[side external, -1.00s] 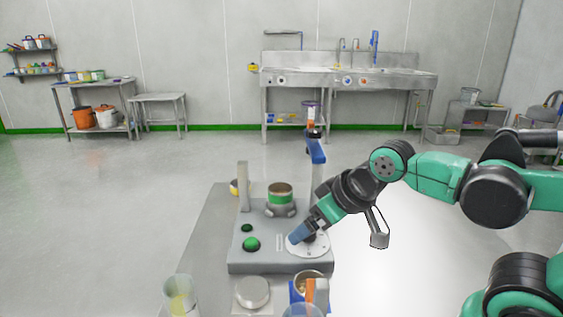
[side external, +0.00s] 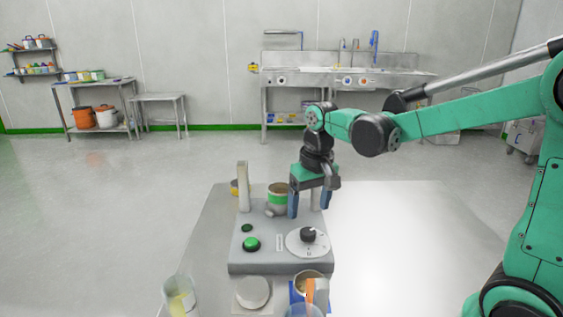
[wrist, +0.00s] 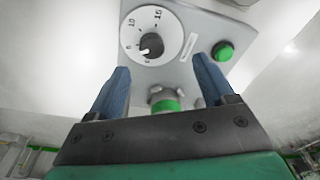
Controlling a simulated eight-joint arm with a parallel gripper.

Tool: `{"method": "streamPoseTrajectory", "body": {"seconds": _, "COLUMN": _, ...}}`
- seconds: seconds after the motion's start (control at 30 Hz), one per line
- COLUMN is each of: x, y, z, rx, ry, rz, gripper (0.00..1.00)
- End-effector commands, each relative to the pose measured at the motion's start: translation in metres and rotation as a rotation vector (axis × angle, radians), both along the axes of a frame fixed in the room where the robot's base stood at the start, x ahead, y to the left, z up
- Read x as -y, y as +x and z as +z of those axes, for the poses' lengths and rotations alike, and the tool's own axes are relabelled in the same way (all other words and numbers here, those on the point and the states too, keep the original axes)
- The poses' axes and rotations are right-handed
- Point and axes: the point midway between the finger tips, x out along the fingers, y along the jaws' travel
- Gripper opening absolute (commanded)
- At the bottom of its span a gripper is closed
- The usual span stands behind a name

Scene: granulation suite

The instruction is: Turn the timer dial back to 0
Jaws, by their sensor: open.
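The timer dial (side external: 308,241) is a white round face with a black knob (side external: 308,235) on the front right of a grey machine.
A green-banded metal cup (side external: 277,197) stands behind, close to my left finger. A grey post (side external: 243,187) rises at the left. A beaker (side external: 180,297) and a round lid (side external: 253,292) stand in front. The table's right side is clear.

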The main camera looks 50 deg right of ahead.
Motion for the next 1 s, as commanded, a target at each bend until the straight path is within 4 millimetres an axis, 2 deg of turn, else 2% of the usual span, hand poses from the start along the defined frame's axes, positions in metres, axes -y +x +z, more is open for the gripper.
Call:
{"method": "streamPoseTrajectory", "body": {"seconds": 0.2, "x": 0.014, "y": 0.011, "z": -0.015, "rx": -0.102, "ry": 0.022, "rz": -0.070, "gripper": 0.76}}
{"method": "streamPoseTrajectory", "body": {"seconds": 0.37, "x": 0.015, "y": 0.011, "z": -0.027, "rx": -0.114, "ry": 0.024, "rz": -0.077, "gripper": 0.76}}
{"method": "streamPoseTrajectory", "body": {"seconds": 0.7, "x": 0.015, "y": 0.011, "z": -0.066, "rx": -0.111, "ry": 0.024, "rz": -0.075, "gripper": 0.76}}
{"method": "streamPoseTrajectory", "body": {"seconds": 1.0, "x": 0.015, "y": 0.011, "z": -0.072, "rx": -0.110, "ry": 0.024, "rz": -0.075, "gripper": 0.76}}
